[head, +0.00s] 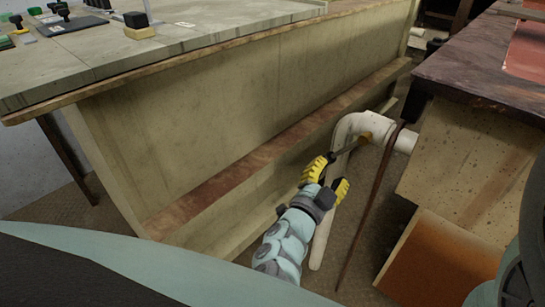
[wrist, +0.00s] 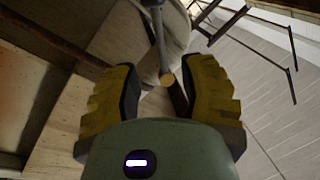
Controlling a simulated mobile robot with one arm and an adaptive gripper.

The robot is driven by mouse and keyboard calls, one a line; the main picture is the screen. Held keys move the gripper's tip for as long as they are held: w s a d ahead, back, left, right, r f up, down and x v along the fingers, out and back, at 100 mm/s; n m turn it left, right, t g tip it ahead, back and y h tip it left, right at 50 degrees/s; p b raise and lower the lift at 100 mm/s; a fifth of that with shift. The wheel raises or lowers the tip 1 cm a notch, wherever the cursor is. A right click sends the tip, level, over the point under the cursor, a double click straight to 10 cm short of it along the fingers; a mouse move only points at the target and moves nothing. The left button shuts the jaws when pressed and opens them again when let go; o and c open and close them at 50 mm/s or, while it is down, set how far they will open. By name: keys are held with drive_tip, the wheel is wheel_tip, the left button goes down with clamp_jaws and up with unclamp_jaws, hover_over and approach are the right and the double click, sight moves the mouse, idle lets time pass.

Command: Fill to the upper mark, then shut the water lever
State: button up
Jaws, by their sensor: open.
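A white pipe (head: 352,124) bends over in the gap between the two benches in the head view, and its lower length runs down beside my gripper. A thin lever-like rod (head: 348,148) joins it near the bend. My gripper (head: 329,177) has its yellow fingers apart, close to the rod and pipe. No upper mark, water level or vessel can be made out.
A long pale bench (head: 240,120) with a brown ledge stands left of my arm. A dark-topped counter (head: 470,65) is close on the right. A thin dark rod (head: 370,200) leans right of the pipe. Small tools (head: 70,20) lie on the bench top. The gap is narrow.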

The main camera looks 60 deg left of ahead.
drive_tip(key=shift+v, duration=1.6)
drive_tip(key=shift+r, duration=0.1)
